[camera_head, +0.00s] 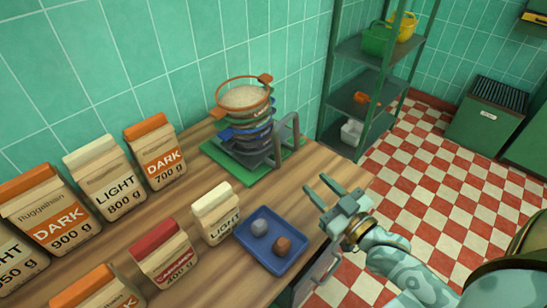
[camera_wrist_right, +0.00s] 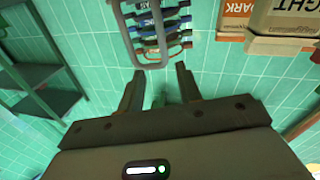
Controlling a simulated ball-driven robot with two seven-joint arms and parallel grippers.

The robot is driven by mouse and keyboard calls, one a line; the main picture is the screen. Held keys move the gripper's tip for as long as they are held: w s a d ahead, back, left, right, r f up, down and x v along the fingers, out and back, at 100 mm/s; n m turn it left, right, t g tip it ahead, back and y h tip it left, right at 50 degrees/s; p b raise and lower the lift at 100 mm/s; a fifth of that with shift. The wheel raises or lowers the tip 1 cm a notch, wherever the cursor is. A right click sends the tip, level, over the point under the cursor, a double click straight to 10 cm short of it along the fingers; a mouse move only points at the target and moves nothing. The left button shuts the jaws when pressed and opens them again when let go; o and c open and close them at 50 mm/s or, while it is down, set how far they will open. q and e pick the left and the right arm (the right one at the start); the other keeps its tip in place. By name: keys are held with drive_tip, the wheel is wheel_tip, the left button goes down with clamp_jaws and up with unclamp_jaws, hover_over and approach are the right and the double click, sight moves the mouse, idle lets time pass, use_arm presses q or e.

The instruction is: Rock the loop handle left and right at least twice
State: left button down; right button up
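The grey loop handle (camera_head: 287,140) stands upright at the right side of a stack of sieves (camera_head: 247,115) on a green base (camera_head: 226,164). In the right wrist view the loop handle (camera_wrist_right: 122,38) shows at the top, beyond the fingertips. My right gripper (camera_head: 317,184) is open and empty, near the counter's right edge, in front of and to the right of the handle and apart from it. Its open fingers also show in the right wrist view (camera_wrist_right: 160,75). My left gripper is not in view.
A blue tray (camera_head: 245,247) with two small lumps lies on the wooden counter (camera_head: 190,177) below the sieves. Several labelled paper bags (camera_head: 118,188) stand to the left. A green shelf (camera_head: 345,140) stands at the back right. The space between gripper and handle looks clear.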

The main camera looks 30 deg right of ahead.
sight(279, 148)
drive_tip(key=w+b, duration=0.1)
drive_tip(key=w, duration=0.4)
drive_tip(key=w+a+b, duration=0.1)
drive_tip(key=w, duration=0.3)
drive_tip(key=w+a+b, duration=0.1)
drive_tip(key=w, duration=0.4)
drive_tip(key=shift+w+a+r, duration=0.1)
drive_tip(key=shift+w+r, duration=0.05)
drive_tip(key=shift+w, duration=0.2)
drive_tip(key=shift+w+a+r+b, duration=0.15)
drive_tip(key=shift+w+b, duration=0.15)
drive_tip(key=shift+w, duration=0.4)
clamp_jaws()
drive_tip(key=shift+r, duration=0.1)
